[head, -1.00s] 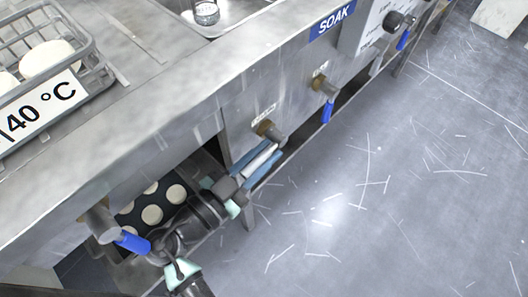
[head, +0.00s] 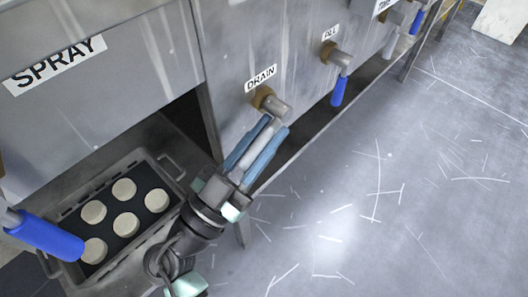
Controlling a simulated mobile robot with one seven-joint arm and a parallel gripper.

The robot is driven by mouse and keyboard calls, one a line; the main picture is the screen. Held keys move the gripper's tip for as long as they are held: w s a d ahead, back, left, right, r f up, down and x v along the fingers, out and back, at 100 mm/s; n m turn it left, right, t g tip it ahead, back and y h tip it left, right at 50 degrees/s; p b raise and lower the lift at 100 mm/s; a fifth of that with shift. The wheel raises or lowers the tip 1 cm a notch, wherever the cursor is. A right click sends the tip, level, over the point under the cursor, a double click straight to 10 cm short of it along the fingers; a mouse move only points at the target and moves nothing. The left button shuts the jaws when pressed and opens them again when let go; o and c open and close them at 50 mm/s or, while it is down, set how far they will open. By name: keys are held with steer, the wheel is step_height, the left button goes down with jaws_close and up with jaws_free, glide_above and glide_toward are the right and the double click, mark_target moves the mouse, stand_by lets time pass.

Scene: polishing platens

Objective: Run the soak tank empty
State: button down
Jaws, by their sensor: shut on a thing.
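The drain valve (head: 270,103) has a brass collar and a grey body. It sticks out of the steel tank front (head: 245,45) under a label reading DRAIN (head: 261,78). My gripper (head: 273,128) has blue fingers and is shut on the pale drain valve handle (head: 257,143), which lies between them and points down and left from the valve body. The fingers hide part of the handle. The tank's inside and its water level are out of view.
A second valve (head: 338,60) with a blue handle hangs to the right, and another blue-handled one stands further back. A blue handle (head: 45,237) juts in at left, near a grey crate (head: 170,168) of pale discs. Scratched floor is open at right.

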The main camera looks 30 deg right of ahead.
steer(key=shift+d+f+h+b, duration=0.1)
steer(key=shift+f+h+b, duration=0.15)
steer(key=shift+h+b, duration=0.75)
steer(key=shift+y+b, duration=0.4)
steer(key=c, duration=0.7)
jaws_free()
steer(key=shift+c, duration=0.2)
steer(key=p+v, duration=0.2)
steer(key=v, duration=1.1)
steer(key=shift+p, duration=0.35)
steer(key=shift+d+f, duration=0.1)
steer(key=shift+d, duration=0.05)
